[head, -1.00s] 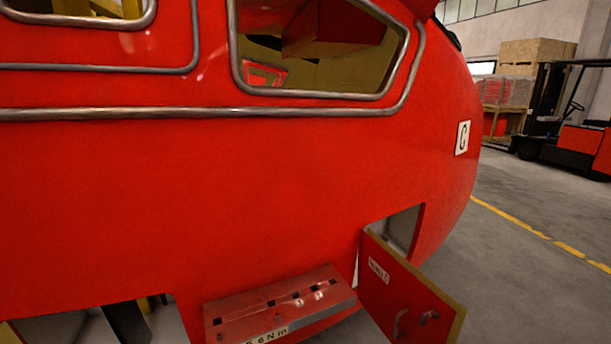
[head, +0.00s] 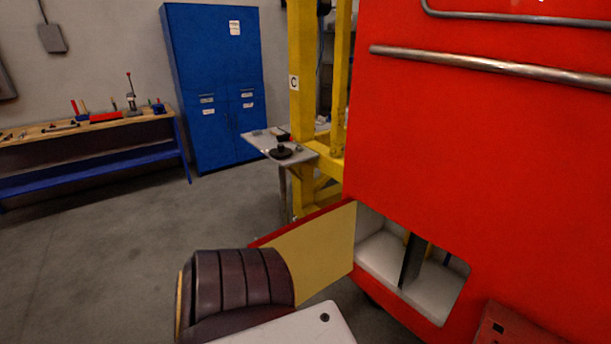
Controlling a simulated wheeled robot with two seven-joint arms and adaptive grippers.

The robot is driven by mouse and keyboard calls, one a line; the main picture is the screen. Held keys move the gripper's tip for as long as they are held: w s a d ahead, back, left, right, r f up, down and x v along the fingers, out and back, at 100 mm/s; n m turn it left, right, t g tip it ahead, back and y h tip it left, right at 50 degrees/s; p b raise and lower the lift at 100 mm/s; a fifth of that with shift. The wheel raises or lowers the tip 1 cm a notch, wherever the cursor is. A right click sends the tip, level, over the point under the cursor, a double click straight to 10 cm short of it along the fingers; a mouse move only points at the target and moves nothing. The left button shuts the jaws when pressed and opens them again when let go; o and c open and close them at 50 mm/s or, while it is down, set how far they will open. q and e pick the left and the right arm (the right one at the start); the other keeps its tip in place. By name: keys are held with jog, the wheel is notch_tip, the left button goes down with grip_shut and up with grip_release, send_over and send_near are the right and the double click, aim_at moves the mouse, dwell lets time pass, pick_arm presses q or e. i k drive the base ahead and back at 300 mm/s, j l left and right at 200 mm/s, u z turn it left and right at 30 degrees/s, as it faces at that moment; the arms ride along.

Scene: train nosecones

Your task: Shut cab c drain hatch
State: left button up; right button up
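The red cab (head: 480,150) fills the right side of the head view. In its lower wall is a rectangular opening (head: 385,260) with a pale interior and a dark upright bar. An open hatch door (head: 318,248) hangs at the opening's left edge, swung out to the left, with its tan inner face showing. No label on this door is readable, so I cannot tell whether it is the drain hatch. Neither gripper is in view.
A dark ribbed rounded object (head: 235,290) and a white panel cover the bottom centre, hiding the door's lower left part. A red step box (head: 505,325) is at bottom right. A yellow frame marked C (head: 300,110), blue cabinet (head: 212,90) and workbench (head: 85,125) stand behind. Left floor is clear.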

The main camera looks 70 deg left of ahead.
aim_at(317, 248)
jog(key=k+j, duration=0.15)
jog(key=j, duration=0.3)
jog(key=k+j, duration=0.15)
jog(key=j, duration=0.25)
jog(key=k+j, duration=0.1)
jog(key=j, duration=0.35)
jog(key=k+j, duration=0.15)
jog(key=j, duration=0.3)
jog(key=k+j, duration=0.15)
jog(key=j, duration=0.3)
jog(key=k+j, duration=0.15)
jog(key=j, duration=0.25)
jog(key=k+j, duration=0.15)
jog(key=j, duration=0.3)
jog(key=k+j, duration=0.1)
jog(key=j, duration=0.35)
